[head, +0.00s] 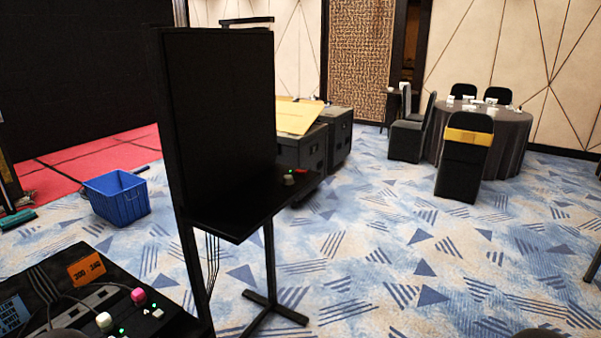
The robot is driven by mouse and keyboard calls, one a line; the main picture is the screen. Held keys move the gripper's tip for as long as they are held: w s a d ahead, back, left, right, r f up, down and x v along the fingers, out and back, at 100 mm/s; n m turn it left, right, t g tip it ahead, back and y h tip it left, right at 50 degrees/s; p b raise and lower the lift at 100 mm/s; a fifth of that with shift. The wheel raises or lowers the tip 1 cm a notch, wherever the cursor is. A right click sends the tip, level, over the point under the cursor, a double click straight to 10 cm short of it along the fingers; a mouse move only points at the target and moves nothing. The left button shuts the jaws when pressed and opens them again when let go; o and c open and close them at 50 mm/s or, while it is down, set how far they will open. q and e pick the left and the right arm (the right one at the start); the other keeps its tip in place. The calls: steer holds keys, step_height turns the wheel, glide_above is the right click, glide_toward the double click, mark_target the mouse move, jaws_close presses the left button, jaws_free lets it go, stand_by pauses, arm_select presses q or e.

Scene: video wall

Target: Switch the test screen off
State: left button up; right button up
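The test screen (218,105) is a tall black panel on a black stand, left of centre in the head view. Its face is dark, with no picture showing. A black shelf (235,212) juts out below it. On the shelf's right end sit a pale round knob (289,179), with a small green light by it, and a small red item (303,171). A black console (75,290) at the lower left carries a pink knob (138,296), a pale knob (104,321), small green lights and orange number labels (86,269). Neither gripper can be made out.
A blue crate (118,200) stands left of the screen, by a red platform (95,153). Black cases (305,150) stand behind the shelf. A round table (485,135) with chairs is at the back right. The carpet right of the stand (400,270) is clear.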

steer(key=shift+c, duration=0.2)
jaws_close()
stand_by(1.1)
